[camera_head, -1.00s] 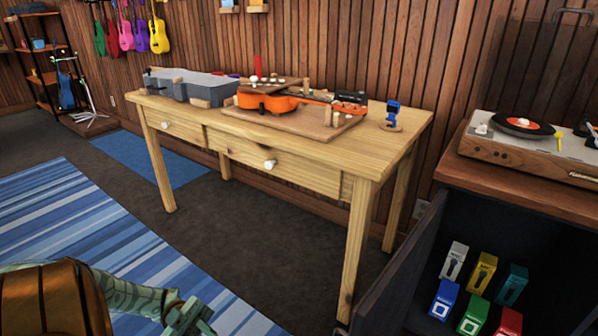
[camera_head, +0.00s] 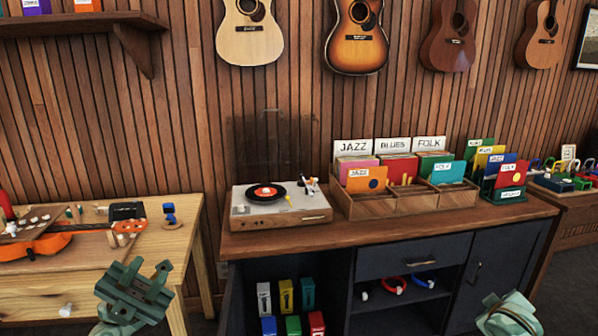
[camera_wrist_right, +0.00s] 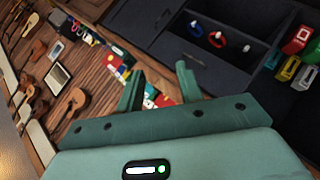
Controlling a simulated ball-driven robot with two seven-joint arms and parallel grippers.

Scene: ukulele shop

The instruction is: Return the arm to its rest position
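My left gripper (camera_head: 145,272) is in the lower left of the head view, in front of the wooden table's right end. Its two green fingers stand apart with nothing between them. My right gripper (camera_head: 508,318) shows only in part at the bottom right edge of the head view, in front of the dark cabinet. In the right wrist view the right gripper (camera_wrist_right: 160,75) has its two fingers spread, with nothing held between them.
The wooden table (camera_head: 172,248) bears an orange ukulele (camera_head: 40,246). The dark cabinet (camera_head: 400,262) bears a turntable (camera_head: 280,208) and a wooden record crate (camera_head: 400,205). Its open lower bay holds several small coloured boxes. Guitars hang on the slatted wall.

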